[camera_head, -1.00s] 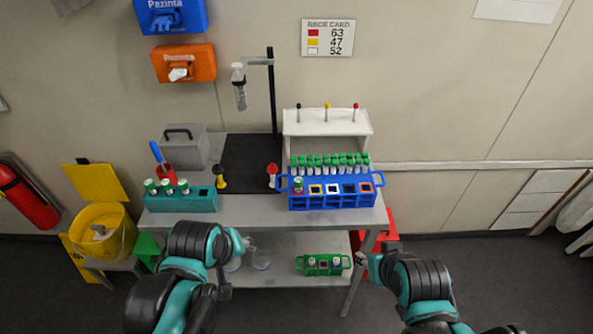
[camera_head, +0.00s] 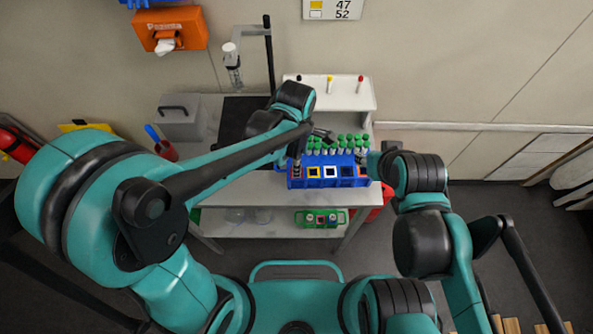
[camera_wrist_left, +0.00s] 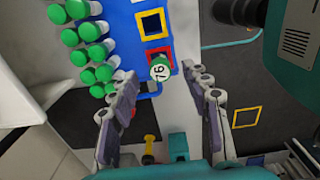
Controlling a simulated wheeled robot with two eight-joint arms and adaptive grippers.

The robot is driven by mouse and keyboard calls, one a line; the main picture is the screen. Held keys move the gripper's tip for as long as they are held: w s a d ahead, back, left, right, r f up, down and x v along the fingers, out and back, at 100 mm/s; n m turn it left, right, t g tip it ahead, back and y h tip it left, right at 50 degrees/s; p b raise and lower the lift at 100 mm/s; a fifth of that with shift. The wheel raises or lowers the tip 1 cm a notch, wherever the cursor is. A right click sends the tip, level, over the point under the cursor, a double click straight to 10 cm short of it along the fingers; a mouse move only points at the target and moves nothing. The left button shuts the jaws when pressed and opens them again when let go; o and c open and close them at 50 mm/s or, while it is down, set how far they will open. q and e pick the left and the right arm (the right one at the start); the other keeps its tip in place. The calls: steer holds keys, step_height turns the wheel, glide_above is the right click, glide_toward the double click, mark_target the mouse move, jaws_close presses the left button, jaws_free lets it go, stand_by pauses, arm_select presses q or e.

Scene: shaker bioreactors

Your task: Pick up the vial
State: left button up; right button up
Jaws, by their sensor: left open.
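A vial with a green cap and a round white numbered label on top (camera_wrist_left: 160,69) stands in the end slot of the blue rack (camera_head: 331,183), at its left end in the head view. My left gripper (camera_wrist_left: 160,82) is open, with one finger on each side of the vial's cap in the wrist view. In the head view my left gripper (camera_head: 297,150) is over the rack's left end and largely covers the vial. My right gripper (camera_head: 373,160) is by the rack's right end in the picture; its fingers are not clear.
Several green-capped vials (camera_wrist_left: 90,53) stand in rows behind the front slots. Coloured square slots (camera_wrist_left: 152,24) line the rack. A green rack (camera_head: 321,219) sits on the lower shelf. A grey box (camera_head: 183,118) and a stand (camera_head: 268,60) are at the back left.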

arm_select(q)
step_height(320, 180, down, 3)
steer(key=shift+f, duration=0.15)
steer(key=c, duration=1)
